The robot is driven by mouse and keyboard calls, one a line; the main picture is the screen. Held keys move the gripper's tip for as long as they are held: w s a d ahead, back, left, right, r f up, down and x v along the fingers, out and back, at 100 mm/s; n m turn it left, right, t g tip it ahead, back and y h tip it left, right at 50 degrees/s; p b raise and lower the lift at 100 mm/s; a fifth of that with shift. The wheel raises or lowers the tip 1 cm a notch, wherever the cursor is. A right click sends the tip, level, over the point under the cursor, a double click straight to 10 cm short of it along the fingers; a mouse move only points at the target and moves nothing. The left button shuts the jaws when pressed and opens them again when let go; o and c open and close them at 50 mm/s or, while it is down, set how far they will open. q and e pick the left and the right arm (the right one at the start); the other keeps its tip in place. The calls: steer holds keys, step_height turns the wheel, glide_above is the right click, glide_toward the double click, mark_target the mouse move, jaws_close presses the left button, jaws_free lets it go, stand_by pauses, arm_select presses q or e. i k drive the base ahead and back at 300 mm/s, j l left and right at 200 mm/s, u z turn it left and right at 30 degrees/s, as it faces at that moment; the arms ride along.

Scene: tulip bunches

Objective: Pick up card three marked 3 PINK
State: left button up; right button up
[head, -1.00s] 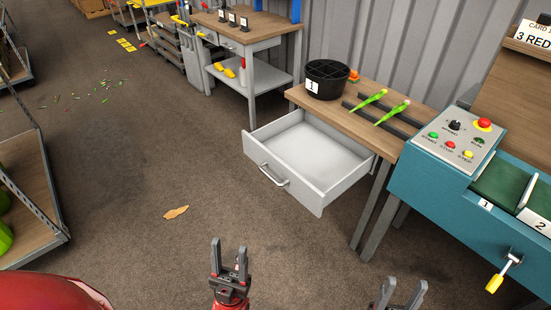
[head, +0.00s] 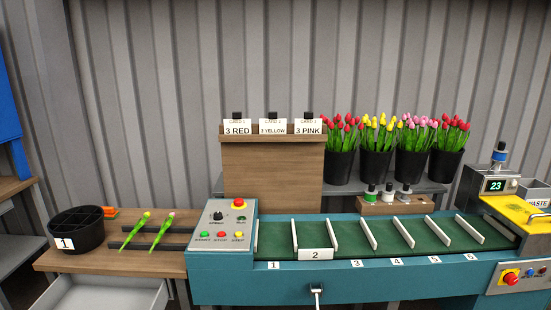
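The card marked 3 PINK (head: 308,126) stands at the right end of a row of cards on top of a wooden stand (head: 272,170). A dark clip or knob shows just above it. To its left stand the card marked 3 YELLOW (head: 272,127) and the card marked 3 RED (head: 237,127). The stand is behind the teal conveyor. Neither of my grippers shows in the head view now.
The teal conveyor (head: 390,283) with a green slotted belt and a control box (head: 221,240) lies in front of the stand. Black buckets of tulips (head: 376,163) stand right of it. At left, a wooden table (head: 110,262) holds a black pot (head: 76,230) and two tulips above an open drawer (head: 105,294).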

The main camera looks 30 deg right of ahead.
mark_target(308, 125)
steer(key=z, duration=1.15)
steer(key=i+l+u, duration=0.1)
steer(key=u, duration=0.25)
steer(key=i+l+u, duration=0.1)
steer(key=l+u, duration=0.2)
steer(key=i+l+u, duration=0.1)
steer(key=u, duration=0.25)
steer(key=l, duration=0.1)
